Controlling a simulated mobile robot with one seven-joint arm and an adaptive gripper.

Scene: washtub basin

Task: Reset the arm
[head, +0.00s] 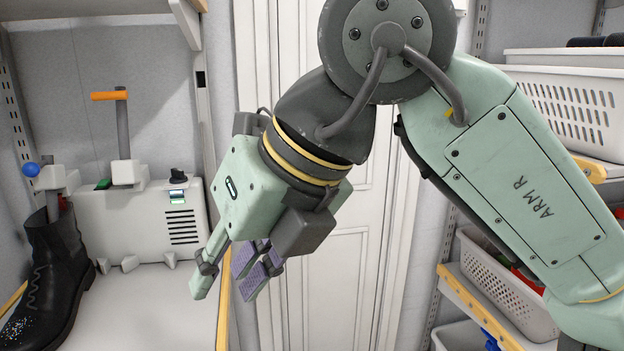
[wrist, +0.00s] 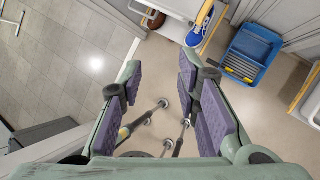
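My gripper (head: 229,278) hangs in front of the white door, pointing down and to the left, at the end of my bent pale green arm (head: 530,180). In the wrist view my gripper (wrist: 159,72) shows its purple-padded fingers spread apart. Nothing is between them; below is bare floor (wrist: 160,82). The fingers touch nothing that I can see.
At left, a black boot (head: 45,275) stands by a white machine (head: 150,215) with an orange-handled lever (head: 108,96). Baskets (head: 575,105) fill shelves at right. The wrist view shows a blue tray (wrist: 252,55) and a blue shoe (wrist: 200,28).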

